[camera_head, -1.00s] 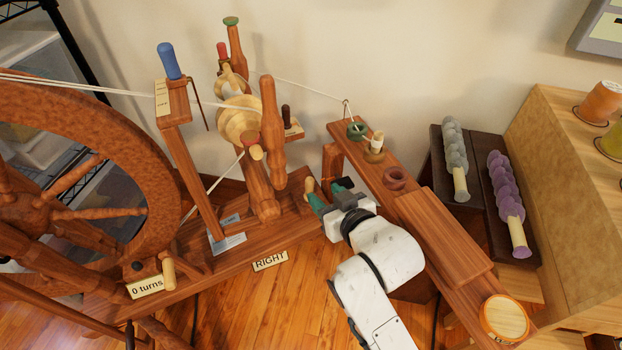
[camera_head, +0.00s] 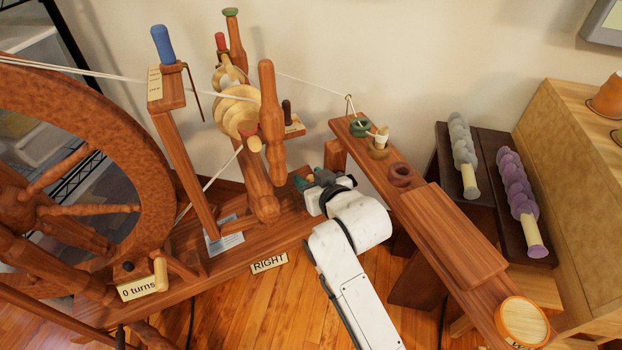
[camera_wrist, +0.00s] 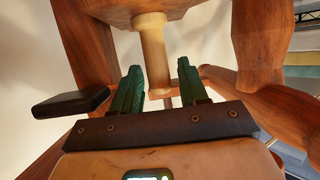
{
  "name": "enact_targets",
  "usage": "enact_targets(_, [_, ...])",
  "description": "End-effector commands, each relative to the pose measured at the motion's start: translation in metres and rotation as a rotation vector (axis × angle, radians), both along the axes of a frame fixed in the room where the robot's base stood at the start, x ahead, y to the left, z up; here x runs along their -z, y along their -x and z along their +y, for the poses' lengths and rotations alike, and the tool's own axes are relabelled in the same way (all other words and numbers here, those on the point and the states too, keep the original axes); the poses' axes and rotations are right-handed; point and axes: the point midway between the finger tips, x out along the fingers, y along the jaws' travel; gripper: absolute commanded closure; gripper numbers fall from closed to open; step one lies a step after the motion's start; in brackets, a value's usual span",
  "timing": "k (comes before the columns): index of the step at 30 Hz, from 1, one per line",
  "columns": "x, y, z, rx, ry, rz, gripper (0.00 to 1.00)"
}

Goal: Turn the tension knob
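A pale wooden peg-shaped knob, seemingly the tension knob (camera_wrist: 153,50), sticks out from a reddish wood block in the wrist view. In the head view it is at the end of the spinning wheel's base and mostly hidden by my gripper (camera_head: 312,180). In the wrist view my gripper (camera_wrist: 158,75) has its two green fingers apart, one on each side of the knob. The knob's end reaches down between them. A narrow gap shows on the right; contact on the left is unclear.
The large drive wheel (camera_head: 150,190) stands at left, with an upright post (camera_head: 267,120) and thin cords near my gripper. A narrow wooden bench (camera_head: 450,240) with small rings runs along the right of my arm. A "RIGHT" label (camera_head: 269,262) lies on the base's front.

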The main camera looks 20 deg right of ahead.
Motion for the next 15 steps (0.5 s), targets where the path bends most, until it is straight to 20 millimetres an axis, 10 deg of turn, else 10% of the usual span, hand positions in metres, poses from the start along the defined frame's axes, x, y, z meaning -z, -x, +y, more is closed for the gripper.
enact_targets(15, [0.0001,0.0003,0.0,0.0,0.0,0.0,1.0])
